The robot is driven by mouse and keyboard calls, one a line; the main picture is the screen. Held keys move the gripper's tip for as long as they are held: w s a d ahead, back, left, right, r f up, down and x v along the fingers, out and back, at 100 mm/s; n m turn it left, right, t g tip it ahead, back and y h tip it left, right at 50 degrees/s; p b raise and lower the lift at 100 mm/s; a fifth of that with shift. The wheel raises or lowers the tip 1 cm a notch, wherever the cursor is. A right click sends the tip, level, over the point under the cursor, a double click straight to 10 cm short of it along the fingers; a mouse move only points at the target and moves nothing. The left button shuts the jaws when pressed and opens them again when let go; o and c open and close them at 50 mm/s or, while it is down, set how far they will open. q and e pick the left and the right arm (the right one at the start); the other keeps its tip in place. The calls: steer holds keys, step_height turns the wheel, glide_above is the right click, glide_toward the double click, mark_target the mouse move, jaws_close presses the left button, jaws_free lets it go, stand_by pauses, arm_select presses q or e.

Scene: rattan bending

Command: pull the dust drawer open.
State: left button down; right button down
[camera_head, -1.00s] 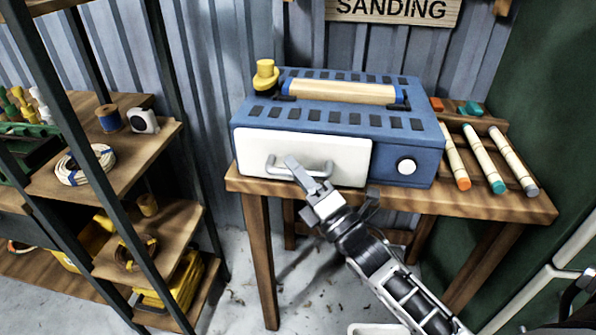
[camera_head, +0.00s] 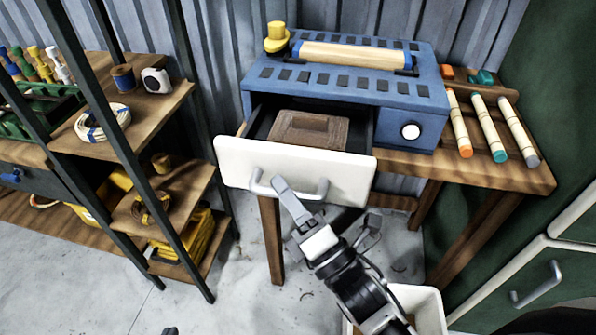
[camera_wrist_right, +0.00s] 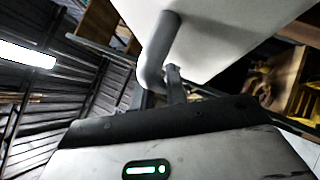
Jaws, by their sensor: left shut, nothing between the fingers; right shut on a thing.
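The dust drawer (camera_head: 230,160) has a white front and stands out well from the blue sander (camera_head: 350,85). A brown block with a recess (camera_head: 310,130) shows inside its dark interior. My right gripper (camera_head: 283,190) is shut on the drawer's grey bar handle (camera_head: 322,188). In the right wrist view the handle (camera_wrist_right: 155,55) rises from the white front beside a finger of my right gripper (camera_wrist_right: 175,80). Only a small dark tip of my left gripper (camera_head: 170,331) shows at the bottom edge, empty and away from the drawer.
The sander sits on a wooden table (camera_head: 480,172) with several coloured-tip rods (camera_head: 488,128) at its right. A shelf rack (camera_head: 130,140) stands at the left. A white bin (camera_head: 425,305) is on the floor below, beside a green cabinet (camera_head: 530,230) with a handle.

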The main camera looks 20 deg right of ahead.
steer(key=shift+w+d, duration=0.1)
steer(key=c, duration=1.7)
jaws_free()
steer(key=b+v, duration=0.3)
steer(key=v, duration=1.3)
steer(key=shift+o, duration=0.4)
